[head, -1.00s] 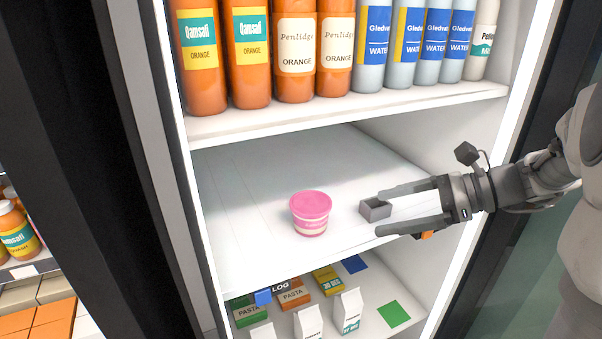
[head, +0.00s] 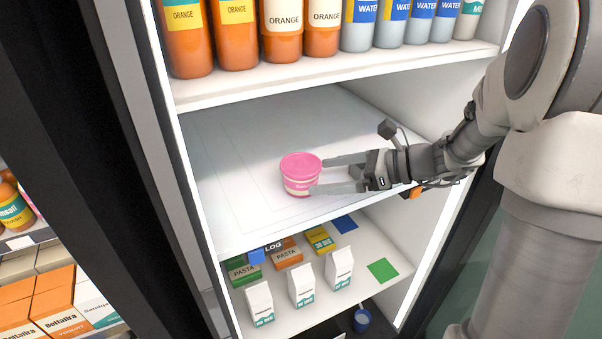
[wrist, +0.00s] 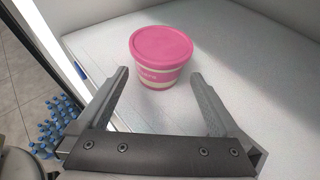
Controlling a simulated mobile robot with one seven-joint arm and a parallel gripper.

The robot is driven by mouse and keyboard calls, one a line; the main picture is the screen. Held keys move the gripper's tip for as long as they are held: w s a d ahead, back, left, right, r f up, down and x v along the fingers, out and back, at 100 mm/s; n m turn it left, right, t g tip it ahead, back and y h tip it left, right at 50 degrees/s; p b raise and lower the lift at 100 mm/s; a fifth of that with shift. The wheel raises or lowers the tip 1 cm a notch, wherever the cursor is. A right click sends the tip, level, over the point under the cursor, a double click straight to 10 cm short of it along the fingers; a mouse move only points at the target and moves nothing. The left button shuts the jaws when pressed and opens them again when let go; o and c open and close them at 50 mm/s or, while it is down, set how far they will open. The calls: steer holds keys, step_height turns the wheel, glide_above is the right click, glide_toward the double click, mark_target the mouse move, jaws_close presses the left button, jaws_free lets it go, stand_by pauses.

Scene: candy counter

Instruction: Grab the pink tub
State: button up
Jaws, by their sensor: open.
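The pink tub (head: 301,175) stands upright on the bare middle shelf of the white cabinet. It has a pink lid and a pale band, and it also shows in the wrist view (wrist: 160,58). My gripper (head: 318,176) is open and reaches in from the right, its fingertips at the tub's right side. In the wrist view my gripper (wrist: 158,75) has one finger to each side of the tub's near part, with most of the tub beyond the tips. I cannot tell whether a finger touches it.
The middle shelf (head: 240,130) is otherwise clear. Orange bottles (head: 235,35) and water bottles (head: 390,25) stand on the shelf above. Cartons (head: 301,285) and pasta boxes (head: 286,253) are on the shelf below. A dark frame (head: 100,150) edges the cabinet at left.

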mark_target(308, 179)
steer(key=x, duration=0.5)
steer(key=shift+s+d+f+p, duration=0.1)
steer(key=shift+f+p, duration=0.2)
steer(key=c, duration=1.1)
steer(key=shift+c, duration=0.7)
steer(key=shift+r, duration=0.2)
